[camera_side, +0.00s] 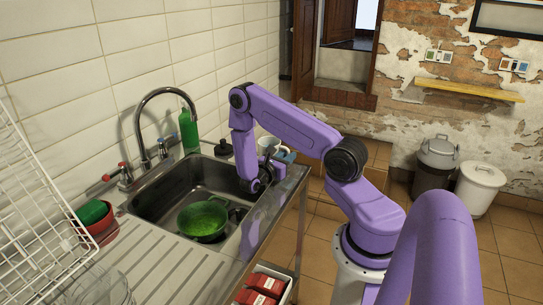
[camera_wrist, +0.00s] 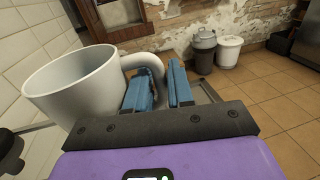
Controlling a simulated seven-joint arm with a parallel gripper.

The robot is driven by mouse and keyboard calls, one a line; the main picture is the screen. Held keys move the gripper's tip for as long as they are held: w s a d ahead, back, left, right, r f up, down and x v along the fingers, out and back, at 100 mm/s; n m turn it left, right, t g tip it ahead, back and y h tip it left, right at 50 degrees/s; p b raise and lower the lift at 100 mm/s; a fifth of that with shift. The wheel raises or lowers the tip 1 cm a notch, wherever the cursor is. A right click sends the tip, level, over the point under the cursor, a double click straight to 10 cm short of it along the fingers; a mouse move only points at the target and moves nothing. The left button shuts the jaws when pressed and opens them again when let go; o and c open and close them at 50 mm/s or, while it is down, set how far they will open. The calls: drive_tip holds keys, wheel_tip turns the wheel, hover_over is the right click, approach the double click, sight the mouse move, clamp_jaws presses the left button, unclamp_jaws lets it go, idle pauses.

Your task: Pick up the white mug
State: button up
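The white mug (camera_wrist: 80,85) stands upright at the left of the wrist view, its handle (camera_wrist: 143,60) pointing right toward my gripper. My gripper (camera_wrist: 160,85) has its two blue fingers apart, at the handle. The left finger overlaps the lower part of the handle, and part of the handle shows between the fingers. I cannot tell whether both fingers press on it. In the side view the mug (camera_side: 267,145) is at the far end of the sink counter, partly hidden by my arm, with my blue fingertips (camera_side: 285,155) just right of it.
The sink (camera_side: 165,195) holds a green pan (camera_side: 202,221). A dish rack (camera_side: 35,200) is at left. Two bins (camera_side: 437,160) stand on the open floor beyond.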

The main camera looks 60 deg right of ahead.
sight(288, 149)
drive_tip(key=shift+d, duration=0.35)
clamp_jaws()
drive_tip(key=shift+r, duration=0.15)
drive_tip(key=shift+r, duration=1.3)
drive_tip(key=shift+s+a+r, duration=0.1)
drive_tip(key=shift+a+r, duration=0.05)
drive_tip(key=shift+r, duration=0.15)
drive_tip(key=s+a+r, duration=0.6)
drive_tip(key=a+r, duration=0.1)
drive_tip(key=shift+s+r, duration=0.35)
drive_tip(key=shift+r, duration=0.05)
